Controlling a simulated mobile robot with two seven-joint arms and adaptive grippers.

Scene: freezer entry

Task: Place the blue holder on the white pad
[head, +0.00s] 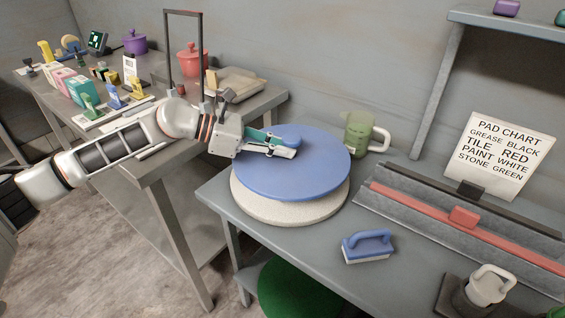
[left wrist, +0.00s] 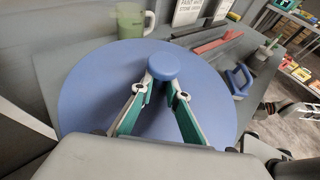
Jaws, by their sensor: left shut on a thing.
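The blue holder (head: 310,175) is a wide round disc with a knob (left wrist: 163,66) at its centre. The white pad (head: 290,212) is a thick round disc on the grey table, directly under the holder. Its front edge shows below the holder's rim and the rest is hidden. I cannot tell whether the two touch or a small gap is left. My left gripper (head: 270,145) reaches in from the left and is shut on the holder's knob. The left wrist view shows its fingers (left wrist: 163,92) on either side of the knob. My right gripper is not clearly seen.
A green jug (head: 358,132) stands behind the holder. A blue-handled brush (head: 367,245) lies in front to the right. A squeegee-like red bar (head: 464,217) and a pad chart (head: 500,155) are at the right. A green round pad (head: 295,290) sits below the table edge.

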